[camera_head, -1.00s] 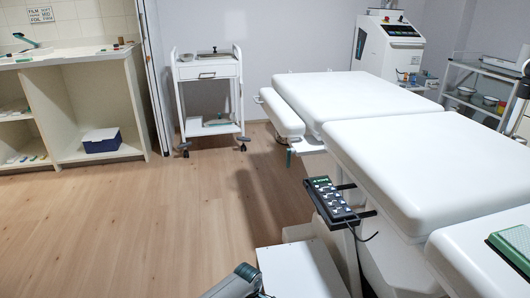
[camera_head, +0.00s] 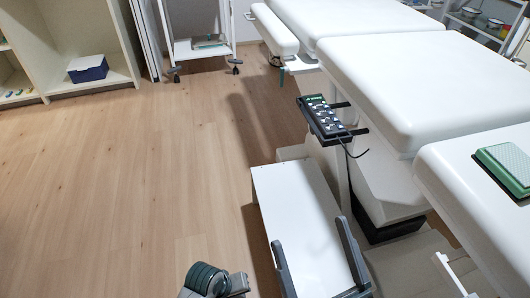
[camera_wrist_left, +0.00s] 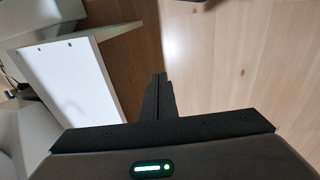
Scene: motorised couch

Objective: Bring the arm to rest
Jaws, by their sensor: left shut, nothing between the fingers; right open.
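My left gripper (camera_wrist_left: 158,92) shows in the left wrist view with its dark fingers together and nothing between them, above the wood floor beside a white panel. In the head view a rounded green-grey part of my left arm (camera_head: 208,280) shows at the bottom edge; its fingertips cannot be made out there. My right gripper (camera_head: 314,232) is at the bottom centre of the head view, its two dark fingers spread wide apart and empty. It shows in front of the white base panel (camera_head: 290,190) of the couch; whether it touches cannot be told.
The white couch (camera_head: 400,80) fills the right, with a button handset (camera_head: 323,118) on its side and a green pad (camera_head: 506,166) on top. A white trolley (camera_head: 200,50) and a shelf with a blue box (camera_head: 88,70) stand behind. The wood floor at left is clear.

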